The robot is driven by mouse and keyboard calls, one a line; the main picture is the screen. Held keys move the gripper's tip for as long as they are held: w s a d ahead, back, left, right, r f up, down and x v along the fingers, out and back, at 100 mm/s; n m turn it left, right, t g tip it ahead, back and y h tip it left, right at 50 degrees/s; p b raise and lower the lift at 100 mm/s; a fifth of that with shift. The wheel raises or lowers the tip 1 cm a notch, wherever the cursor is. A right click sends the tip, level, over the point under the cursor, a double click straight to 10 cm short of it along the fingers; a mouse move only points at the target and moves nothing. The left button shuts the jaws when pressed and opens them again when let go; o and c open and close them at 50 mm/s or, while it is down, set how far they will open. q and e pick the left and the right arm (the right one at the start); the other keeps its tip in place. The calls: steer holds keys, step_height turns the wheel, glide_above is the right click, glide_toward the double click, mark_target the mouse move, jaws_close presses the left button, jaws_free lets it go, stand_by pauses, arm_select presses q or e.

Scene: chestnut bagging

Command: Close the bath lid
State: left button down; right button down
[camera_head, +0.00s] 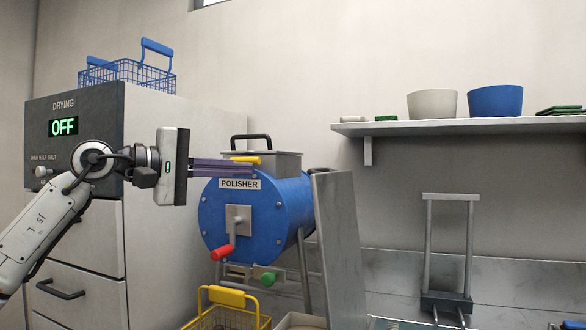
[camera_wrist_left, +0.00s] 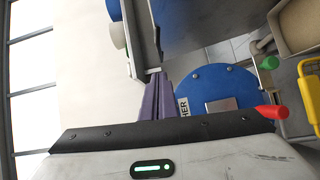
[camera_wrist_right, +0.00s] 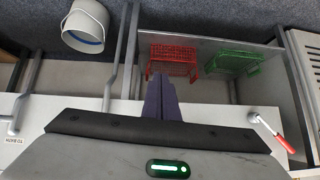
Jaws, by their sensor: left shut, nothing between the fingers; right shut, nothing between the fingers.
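A tall grey panel (camera_head: 340,250) stands upright and slightly tilted right of the blue polisher; it looks like a raised lid, though its hinge is hidden. My left gripper (camera_head: 256,169) is shut and empty, its purple fingers in front of the polisher's top, left of the panel. A dark grey slab (camera_wrist_left: 195,24) lies just ahead of its fingertips (camera_wrist_left: 158,74) in the left wrist view. My right gripper (camera_wrist_right: 161,76) is shut and empty in the right wrist view. Beyond its fingertips are a red basket (camera_wrist_right: 172,61) and a green basket (camera_wrist_right: 232,62); I cannot tell which container holds them.
The polisher (camera_head: 255,215) has a red-handled crank (camera_head: 222,252). A yellow basket (camera_head: 228,316) stands below it. The drying cabinet (camera_head: 75,225) is at left, a blue basket (camera_head: 128,72) on top. A shelf (camera_head: 460,125) holds bowls. A white bucket (camera_wrist_right: 86,26) shows in the right wrist view.

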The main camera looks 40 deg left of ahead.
arm_select(q)
steer(key=w+d+p, duration=0.2)
steer(key=w+d, duration=0.4)
steer(key=w, duration=0.2)
steer(key=shift+w+d+f+p, duration=0.15)
steer(key=shift+w+f+p, duration=0.15)
steer(key=shift+w+p, duration=0.1)
